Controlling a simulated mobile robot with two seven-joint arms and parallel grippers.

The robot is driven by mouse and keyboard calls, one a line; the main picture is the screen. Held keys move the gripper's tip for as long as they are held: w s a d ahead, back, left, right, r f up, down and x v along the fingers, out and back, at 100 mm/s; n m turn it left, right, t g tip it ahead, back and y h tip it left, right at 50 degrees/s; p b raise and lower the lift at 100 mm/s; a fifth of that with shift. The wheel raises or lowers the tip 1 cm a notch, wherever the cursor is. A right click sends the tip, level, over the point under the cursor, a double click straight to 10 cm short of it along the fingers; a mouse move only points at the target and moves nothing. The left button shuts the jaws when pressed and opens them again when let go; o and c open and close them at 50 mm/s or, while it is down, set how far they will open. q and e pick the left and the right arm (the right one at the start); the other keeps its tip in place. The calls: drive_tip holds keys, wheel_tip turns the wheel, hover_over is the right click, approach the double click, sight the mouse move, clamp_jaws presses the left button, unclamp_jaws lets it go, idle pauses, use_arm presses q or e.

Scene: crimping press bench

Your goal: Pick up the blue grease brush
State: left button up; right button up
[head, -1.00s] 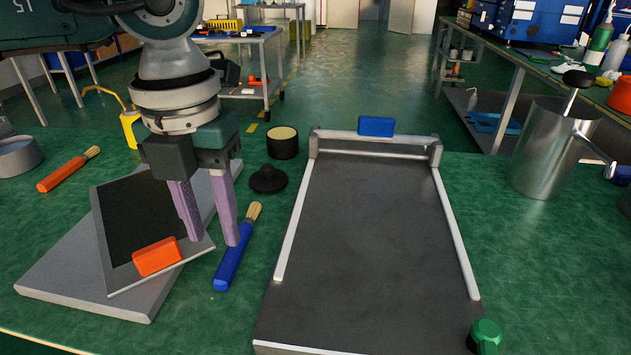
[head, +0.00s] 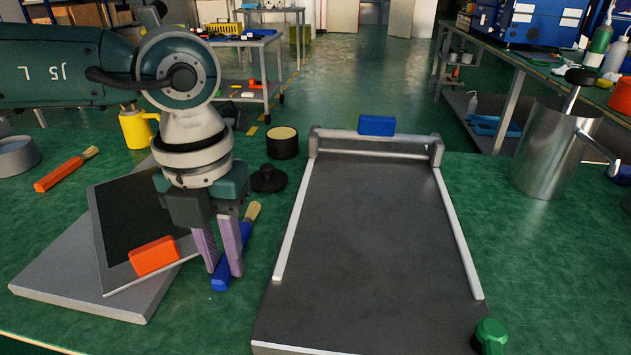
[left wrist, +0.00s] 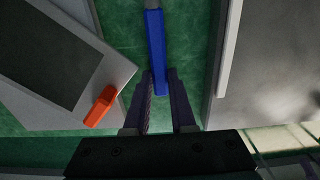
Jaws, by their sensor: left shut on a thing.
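The blue grease brush (head: 220,279) lies on the green bench between the grey plates and the press bed, its pale bristles (head: 253,211) pointing away from me. In the left wrist view its blue handle (left wrist: 156,50) runs between the fingers. My left gripper (head: 225,274) is down at the handle, one purple finger on each side, shut on it; it also shows in the left wrist view (left wrist: 160,75). The brush still appears to rest on the bench. My right gripper is not in view.
Left of the brush are stacked plates with an orange block (head: 154,256). An orange-handled brush (head: 62,175) lies farther left. The grey press bed (head: 370,240) is close on the right. A black knob (head: 268,180) and a round tin (head: 282,143) stand behind.

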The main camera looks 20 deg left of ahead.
use_arm(q)
drive_tip(key=shift+r, duration=0.1)
clamp_jaws()
wheel_tip(320, 180, up, 20)
drive_tip(key=p, duration=0.3)
drive_tip(key=shift+o, duration=0.8)
unclamp_jaws()
clamp_jaws()
idle(0.6)
